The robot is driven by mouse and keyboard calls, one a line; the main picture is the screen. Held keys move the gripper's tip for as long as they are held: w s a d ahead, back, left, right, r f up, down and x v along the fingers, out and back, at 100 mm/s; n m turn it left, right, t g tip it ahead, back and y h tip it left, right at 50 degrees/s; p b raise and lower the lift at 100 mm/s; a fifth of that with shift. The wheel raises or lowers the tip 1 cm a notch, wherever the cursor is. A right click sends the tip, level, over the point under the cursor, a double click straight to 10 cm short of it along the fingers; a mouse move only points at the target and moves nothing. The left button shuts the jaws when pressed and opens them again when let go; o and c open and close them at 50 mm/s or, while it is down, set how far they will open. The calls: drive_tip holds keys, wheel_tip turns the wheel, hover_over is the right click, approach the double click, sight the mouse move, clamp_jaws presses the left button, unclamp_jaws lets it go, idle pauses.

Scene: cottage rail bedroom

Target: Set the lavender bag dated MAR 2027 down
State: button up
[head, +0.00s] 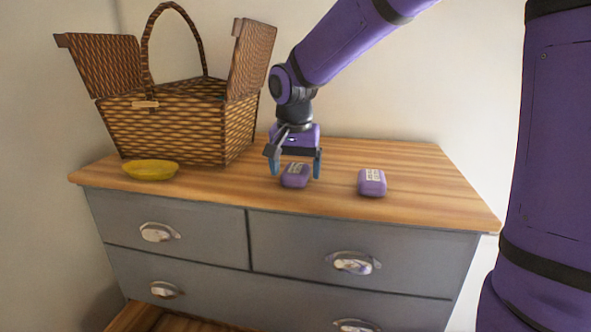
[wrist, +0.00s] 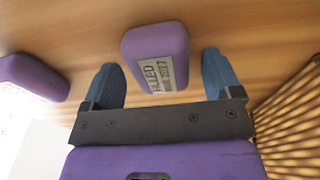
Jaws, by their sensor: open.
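A purple lavender bag (head: 295,178) sits on the wooden dresser top (head: 420,170), below and between the fingers of my gripper (head: 296,167). In the wrist view this bag (wrist: 157,50) carries a pale label reading "FILLED" and a date ending in 2027; the month is too blurred to be sure. The fingers stand apart on either side of it, with gaps, so my gripper is open. A second purple bag (head: 372,182) lies to the right on the dresser top.
An open wicker basket (head: 165,132) with raised lids and a hoop handle stands at the back left. A yellow oval dish-like object (head: 150,170) lies before it. The dresser's front edge is close to both bags. The top is clear at the right.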

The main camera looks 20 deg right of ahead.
sight(295, 171)
wheel_tip(295, 171, up, 12)
drive_tip(key=s, duration=0.1)
drive_tip(key=shift+s+a+f, duration=0.15)
drive_tip(key=shift+a, duration=0.2)
drive_tip(key=s+d+f+n+t, duration=0.1)
drive_tip(key=s+d+f+n, duration=0.1)
drive_tip(key=s, duration=0.6)
drive_tip(key=s+d+f+n+t, duration=0.1)
drive_tip(key=s+d+f+n, duration=0.1)
drive_tip(key=s, duration=0.6)
drive_tip(key=s+d+f+n+t, duration=0.2)
drive_tip(key=s+d, duration=0.1)
drive_tip(key=s, duration=0.5)
drive_tip(key=shift+d+n+y, duration=0.4)
